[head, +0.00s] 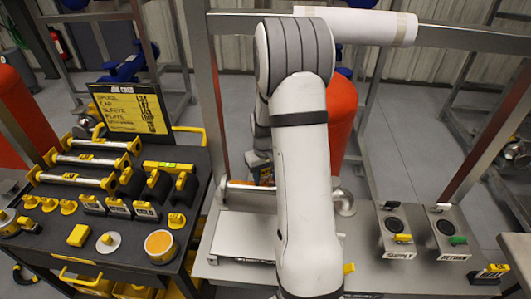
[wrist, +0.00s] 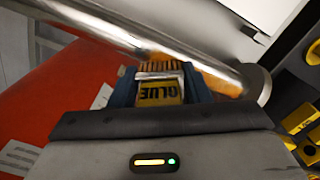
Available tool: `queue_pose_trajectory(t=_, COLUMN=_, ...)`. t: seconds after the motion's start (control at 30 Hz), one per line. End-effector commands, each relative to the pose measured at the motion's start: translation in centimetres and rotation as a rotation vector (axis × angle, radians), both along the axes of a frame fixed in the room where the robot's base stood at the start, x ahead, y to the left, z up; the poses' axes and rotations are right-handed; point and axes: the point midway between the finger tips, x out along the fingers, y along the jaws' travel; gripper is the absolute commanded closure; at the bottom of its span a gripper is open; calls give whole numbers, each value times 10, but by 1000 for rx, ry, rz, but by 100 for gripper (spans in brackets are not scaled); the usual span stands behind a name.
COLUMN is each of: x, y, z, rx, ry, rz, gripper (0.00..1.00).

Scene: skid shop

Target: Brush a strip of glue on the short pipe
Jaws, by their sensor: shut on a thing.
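The short pipe (wrist: 125,38) is a bright silver tube running from upper left to lower right in the wrist view, with a round flange at its right end. My gripper (wrist: 160,92) is shut on the glue brush (wrist: 160,93), a yellow block marked GLUE. Its brown bristles and metal band are at the pipe's side and seem to touch it. An orange patch lies on the pipe right of the bristles.
A dark cart (head: 193,225) with spools, yellow caps and a sign (head: 132,108) stands left. Two metal boxes marked SUPPLY (head: 399,240) and RETURN (head: 447,240) stand right on the bench. A red cylinder (head: 343,115) stands behind my arm.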

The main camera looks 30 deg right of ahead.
Motion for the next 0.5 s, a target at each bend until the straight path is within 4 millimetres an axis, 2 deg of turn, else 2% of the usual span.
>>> queue_pose_trajectory(t=0.1, x=3, y=-6, z=-3, rx=0, ry=-2, rz=1, gripper=86)
queue_pose_trajectory(t=0.17, x=3, y=-5, z=6, rx=0, ry=-2, rz=1, gripper=86)
queue_pose_trajectory(t=0.23, x=3, y=-6, z=24, rx=-2, ry=-5, rz=1, gripper=86)
queue_pose_trajectory(t=0.5, x=2, y=-6, z=46, rx=0, ry=-1, rz=-1, gripper=86)
